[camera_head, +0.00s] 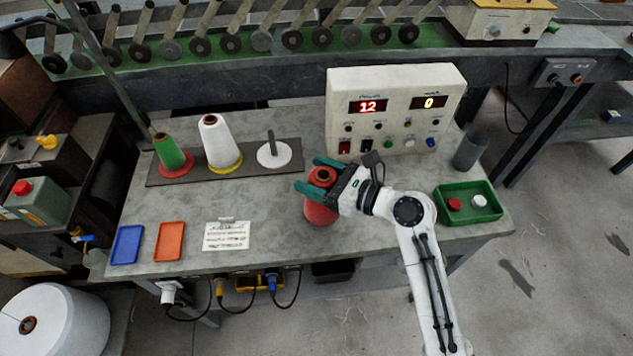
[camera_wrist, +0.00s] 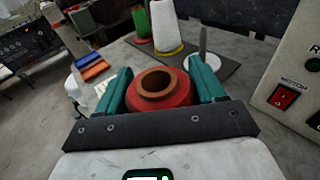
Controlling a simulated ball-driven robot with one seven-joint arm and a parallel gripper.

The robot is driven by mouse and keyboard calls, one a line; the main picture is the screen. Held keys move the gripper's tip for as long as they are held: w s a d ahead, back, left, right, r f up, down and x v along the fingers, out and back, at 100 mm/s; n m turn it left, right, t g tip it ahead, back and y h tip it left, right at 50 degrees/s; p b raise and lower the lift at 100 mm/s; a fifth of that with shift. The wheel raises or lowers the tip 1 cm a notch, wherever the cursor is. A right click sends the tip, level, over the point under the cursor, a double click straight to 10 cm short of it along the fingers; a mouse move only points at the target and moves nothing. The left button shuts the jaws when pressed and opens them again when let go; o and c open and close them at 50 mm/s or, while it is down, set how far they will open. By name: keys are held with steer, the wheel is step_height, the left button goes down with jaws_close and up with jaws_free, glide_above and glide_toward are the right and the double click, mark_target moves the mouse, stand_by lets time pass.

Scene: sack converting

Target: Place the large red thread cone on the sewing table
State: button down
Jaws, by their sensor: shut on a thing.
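The large red thread cone (camera_head: 320,208) is upright between the teal fingers of my gripper (camera_head: 318,175), which is shut on its upper part. In the wrist view the red cone (camera_wrist: 160,92) shows its brown core opening, with a finger against each side. The cone is over the front middle of the grey sewing table (camera_head: 285,245); I cannot tell whether its base touches the top. My gripper (camera_wrist: 163,95) reaches in from the right.
Behind stands a dark rack (camera_head: 245,172) with a green cone (camera_head: 170,152), a white cone (camera_head: 218,145) and an empty spindle (camera_head: 273,150). A control box (camera_head: 390,130), green tray (camera_head: 470,215), grey cup (camera_head: 470,150), paper (camera_head: 227,237), blue tray (camera_head: 127,245) and orange tray (camera_head: 169,241) surround it.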

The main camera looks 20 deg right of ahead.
steer(key=shift+f, duration=0.95)
steer(key=shift+c, duration=0.6)
jaws_free()
steer(key=shift+s+f, duration=0.1)
steer(key=shift+f, duration=0.1)
steer(key=b+v, duration=0.1)
steer(key=v, duration=1.1)
